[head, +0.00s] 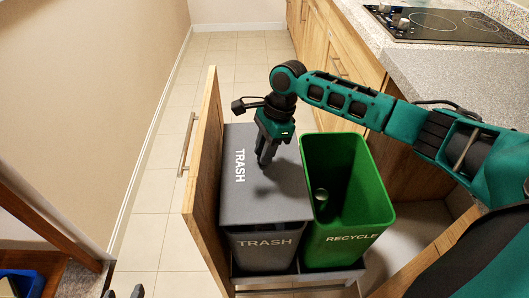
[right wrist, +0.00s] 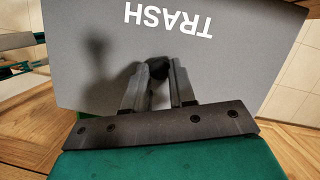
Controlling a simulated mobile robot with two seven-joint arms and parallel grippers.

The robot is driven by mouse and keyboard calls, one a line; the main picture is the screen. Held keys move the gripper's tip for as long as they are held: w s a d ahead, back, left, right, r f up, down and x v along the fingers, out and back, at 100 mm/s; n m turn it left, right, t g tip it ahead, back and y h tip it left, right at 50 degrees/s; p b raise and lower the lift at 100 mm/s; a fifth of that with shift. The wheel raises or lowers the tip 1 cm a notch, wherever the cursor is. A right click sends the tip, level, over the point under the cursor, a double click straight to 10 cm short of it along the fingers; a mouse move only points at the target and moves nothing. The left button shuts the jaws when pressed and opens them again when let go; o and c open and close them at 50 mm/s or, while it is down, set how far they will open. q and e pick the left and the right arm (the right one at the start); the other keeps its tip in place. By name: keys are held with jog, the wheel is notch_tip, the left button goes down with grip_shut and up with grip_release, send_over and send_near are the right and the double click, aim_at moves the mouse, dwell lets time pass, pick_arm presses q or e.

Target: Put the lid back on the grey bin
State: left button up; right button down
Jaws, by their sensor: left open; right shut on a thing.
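The grey bin (head: 265,252), marked TRASH on its front, stands in the pulled-out drawer. Its flat grey lid (head: 238,200), also marked TRASH, lies over the bin's top, roughly lined up with it. The lid (right wrist: 90,45) fills much of the right wrist view. My left gripper (head: 124,292) is open and empty at the bottom edge, only its fingertips showing.
The open green recycle bin (head: 330,240) stands right beside the grey bin, with a small can-like item (head: 321,196) inside. The wooden drawer front (head: 203,165) with its handle rises close on the left. The counter (head: 470,80) is at the right. Tiled floor beyond is clear.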

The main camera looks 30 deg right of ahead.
jog(key=shift+f+b, duration=0.95)
jog(key=shift+b, duration=0.3)
jog(key=shift+p, duration=0.35)
jog(key=shift+f, duration=0.9)
jog(key=shift+p, duration=0.5)
jog(key=shift+p, duration=0.5)
jog(key=shift+p, duration=0.65)
